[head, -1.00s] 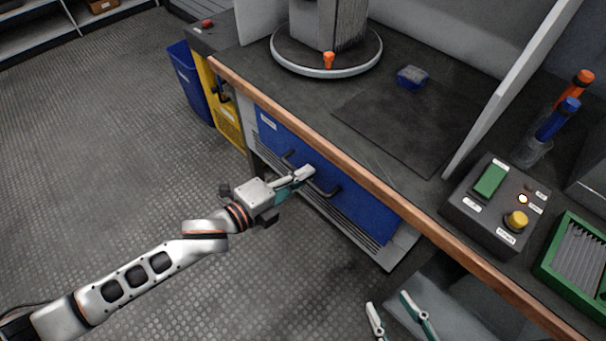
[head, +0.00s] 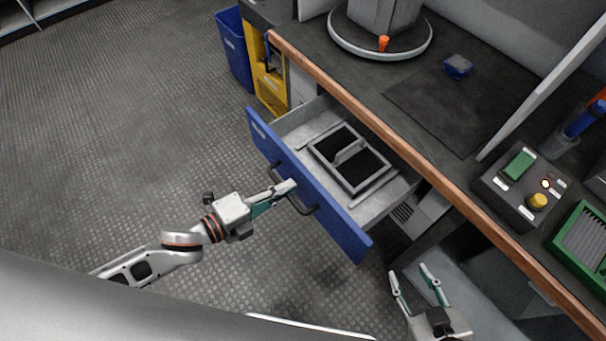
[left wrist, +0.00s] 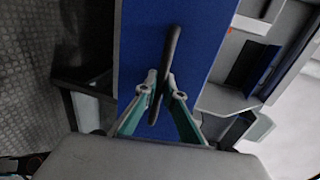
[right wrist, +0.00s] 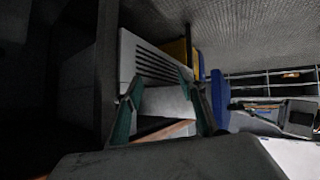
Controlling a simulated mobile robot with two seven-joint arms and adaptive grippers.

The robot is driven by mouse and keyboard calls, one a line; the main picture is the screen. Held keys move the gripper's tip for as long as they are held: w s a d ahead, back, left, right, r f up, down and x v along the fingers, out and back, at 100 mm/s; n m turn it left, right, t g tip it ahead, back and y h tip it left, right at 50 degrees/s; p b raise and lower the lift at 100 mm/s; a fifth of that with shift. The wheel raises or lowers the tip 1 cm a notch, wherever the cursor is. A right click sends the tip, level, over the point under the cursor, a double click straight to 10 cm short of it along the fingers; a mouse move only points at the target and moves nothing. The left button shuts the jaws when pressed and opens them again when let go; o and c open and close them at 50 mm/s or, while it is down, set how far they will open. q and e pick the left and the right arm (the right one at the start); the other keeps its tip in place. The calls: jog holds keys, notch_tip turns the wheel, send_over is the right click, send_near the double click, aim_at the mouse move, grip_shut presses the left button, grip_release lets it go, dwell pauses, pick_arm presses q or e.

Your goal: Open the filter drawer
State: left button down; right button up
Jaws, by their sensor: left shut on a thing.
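The filter drawer (head: 305,188) has a blue front and stands pulled out from under the bench. Inside it lies a dark filter in a grey frame with a handle bar (head: 350,158). My left gripper (head: 288,188) is shut on the drawer's dark handle (head: 308,208). In the left wrist view the handle (left wrist: 172,62) runs between the fingertips, in front of the blue drawer front (left wrist: 200,30). My right gripper (head: 415,282) is open and empty, low at the right of the drawer. It also shows open in the right wrist view (right wrist: 160,90).
A wooden-edged bench (head: 400,150) runs above the drawer. On it are a turntable (head: 380,45), a blue block (head: 458,66), a control box (head: 520,185) and a green rack (head: 585,235). Yellow (head: 268,85) and blue (head: 233,50) bins stand beyond. The floor at left is clear.

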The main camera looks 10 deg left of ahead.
pick_arm(q)
jog(key=v, duration=0.2)
jog(key=f+v, duration=0.1)
jog(key=v, duration=0.1)
jog(key=shift+s+a+r, duration=0.1)
jog(key=shift+s+a, duration=0.25)
jog(key=shift+a, duration=0.05)
jog(key=c, duration=2.2)
grip_release()
jog(key=shift+o, duration=0.2)
jog(key=v, duration=1.2)
